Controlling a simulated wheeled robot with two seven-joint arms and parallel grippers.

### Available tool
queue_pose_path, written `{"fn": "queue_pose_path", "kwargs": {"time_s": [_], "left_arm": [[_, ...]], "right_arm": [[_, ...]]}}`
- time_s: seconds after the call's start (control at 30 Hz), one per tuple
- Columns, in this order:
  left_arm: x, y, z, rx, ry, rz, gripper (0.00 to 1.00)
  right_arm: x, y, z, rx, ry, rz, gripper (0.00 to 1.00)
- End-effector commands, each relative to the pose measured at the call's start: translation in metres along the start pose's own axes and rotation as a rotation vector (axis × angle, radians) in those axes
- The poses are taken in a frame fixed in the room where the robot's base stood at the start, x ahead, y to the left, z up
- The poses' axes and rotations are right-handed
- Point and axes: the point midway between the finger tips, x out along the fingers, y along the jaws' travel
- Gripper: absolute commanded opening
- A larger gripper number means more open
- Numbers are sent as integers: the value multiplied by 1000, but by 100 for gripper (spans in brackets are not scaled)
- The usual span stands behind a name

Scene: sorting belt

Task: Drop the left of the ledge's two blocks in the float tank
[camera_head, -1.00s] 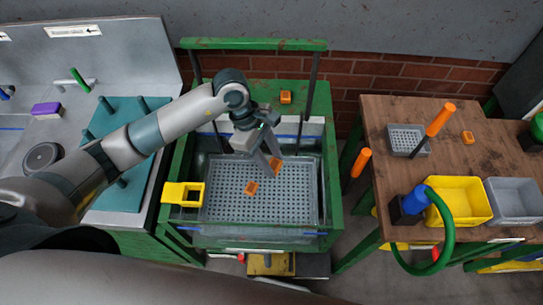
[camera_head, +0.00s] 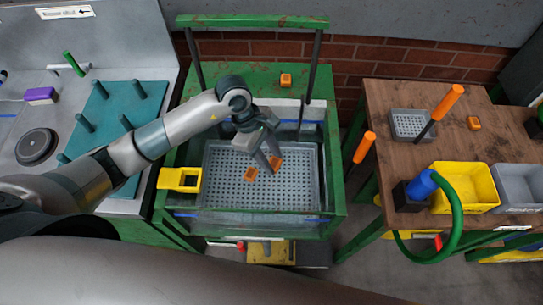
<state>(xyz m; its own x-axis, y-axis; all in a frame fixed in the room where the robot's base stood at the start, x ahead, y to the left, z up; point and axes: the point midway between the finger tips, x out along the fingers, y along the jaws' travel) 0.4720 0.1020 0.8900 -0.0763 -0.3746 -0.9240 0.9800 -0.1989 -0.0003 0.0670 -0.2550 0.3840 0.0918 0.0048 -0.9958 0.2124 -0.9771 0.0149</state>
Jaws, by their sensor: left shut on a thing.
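The float tank (camera_head: 325,180) is a clear-walled tank in a green frame at the centre, with a grey perforated floor. My left gripper (camera_head: 269,167) reaches in from the left over the tank, fingers pointing down. It is shut on an orange block (camera_head: 276,162), which shows beside the fingers, partly hidden by them. A second orange block (camera_head: 250,174) is in the tank, just left of the gripper. One orange block (camera_head: 286,80) stands on the green ledge (camera_head: 245,78) behind the tank. My right gripper is not in view.
A yellow holder (camera_head: 180,179) hangs at the tank's left edge. Left is a bench with a teal peg board (camera_head: 110,115). Right is a wooden table (camera_head: 400,150) with a yellow bin (camera_head: 464,188).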

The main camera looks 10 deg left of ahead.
Motion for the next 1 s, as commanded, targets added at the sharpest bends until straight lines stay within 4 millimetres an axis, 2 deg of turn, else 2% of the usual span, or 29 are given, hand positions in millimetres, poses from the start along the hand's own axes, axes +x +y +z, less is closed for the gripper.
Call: {"fn": "queue_pose_path", "kwargs": {"time_s": [0.17,0.2,0.27,0.3,0.73,0.87,1.0], "left_arm": [[0,0,0,0,0,0,14],[0,0,0,0,0,0,40],[0,0,0,0,0,0,54],[0,0,0,0,0,0,57],[-5,0,0,0,0,1,57],[-15,2,0,1,0,4,57],[-34,2,-2,1,2,5,57]], "right_arm": [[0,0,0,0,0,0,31],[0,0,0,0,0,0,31],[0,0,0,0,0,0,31],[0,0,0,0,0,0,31],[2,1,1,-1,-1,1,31],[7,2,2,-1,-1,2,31],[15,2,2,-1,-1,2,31]]}}
